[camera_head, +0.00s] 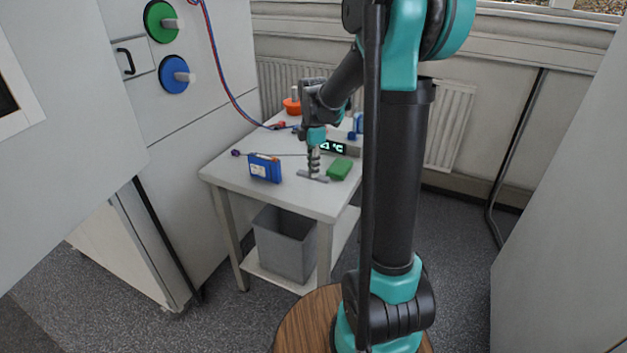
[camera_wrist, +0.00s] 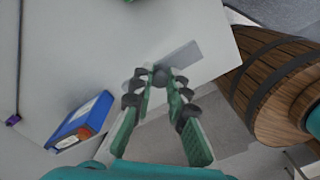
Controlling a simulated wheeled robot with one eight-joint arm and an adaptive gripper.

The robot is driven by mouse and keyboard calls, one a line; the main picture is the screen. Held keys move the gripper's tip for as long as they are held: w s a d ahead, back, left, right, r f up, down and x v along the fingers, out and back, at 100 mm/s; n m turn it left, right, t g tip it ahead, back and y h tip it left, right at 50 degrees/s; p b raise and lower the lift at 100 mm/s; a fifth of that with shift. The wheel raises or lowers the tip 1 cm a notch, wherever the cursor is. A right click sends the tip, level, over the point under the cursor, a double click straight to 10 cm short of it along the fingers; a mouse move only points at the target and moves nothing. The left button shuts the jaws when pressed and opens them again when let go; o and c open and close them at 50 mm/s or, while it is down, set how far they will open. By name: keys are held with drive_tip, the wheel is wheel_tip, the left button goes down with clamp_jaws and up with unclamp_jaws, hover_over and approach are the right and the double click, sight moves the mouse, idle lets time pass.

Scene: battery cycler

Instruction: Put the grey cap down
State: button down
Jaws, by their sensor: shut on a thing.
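My gripper (camera_head: 314,170) points down over the white table (camera_head: 228,171), near its front edge. It is shut on the grey cap (camera_head: 322,179), whose flat grey part shows just below the fingertips. In the wrist view my gripper (camera_wrist: 161,84) has its fingertips closed in around a dark round part, with the flat light-grey part of the cap (camera_wrist: 184,60) beyond them. The cap is very low over the tabletop; I cannot tell whether it touches it. The fingers partly hide it.
A blue box (camera_head: 265,168) stands left of my gripper, and a green block (camera_head: 340,168) lies close on its right. A display (camera_head: 333,147) and an orange knobbed piece (camera_head: 292,105) are farther back. A cable runs to the cabinet. A grey bin (camera_head: 285,243) stands beneath.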

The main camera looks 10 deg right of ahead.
drive_tip(key=shift+f, duration=2.45)
drive_tip(key=shift+f, duration=0.1)
drive_tip(key=c, duration=1.5)
unclamp_jaws()
wheel_tip(320, 180, up, 11)
drive_tip(key=shift+r, duration=0.1)
drive_tip(key=shift+s+r, duration=0.1)
drive_tip(key=shift+r, duration=0.35)
drive_tip(key=s+d+f+m+t, duration=0.1)
drive_tip(key=s+f+m, duration=0.3)
drive_tip(key=s+m, duration=0.2)
drive_tip(key=s+d+f+m+t, duration=0.1)
drive_tip(key=s+f+m, duration=0.4)
drive_tip(key=s+m, duration=0.2)
drive_tip(key=s+d+f+m+t, duration=0.2)
drive_tip(key=s+f+m, duration=0.2)
drive_tip(key=s, duration=0.5)
drive_tip(key=shift+f+m, duration=0.3)
drive_tip(key=shift+m, duration=1.1)
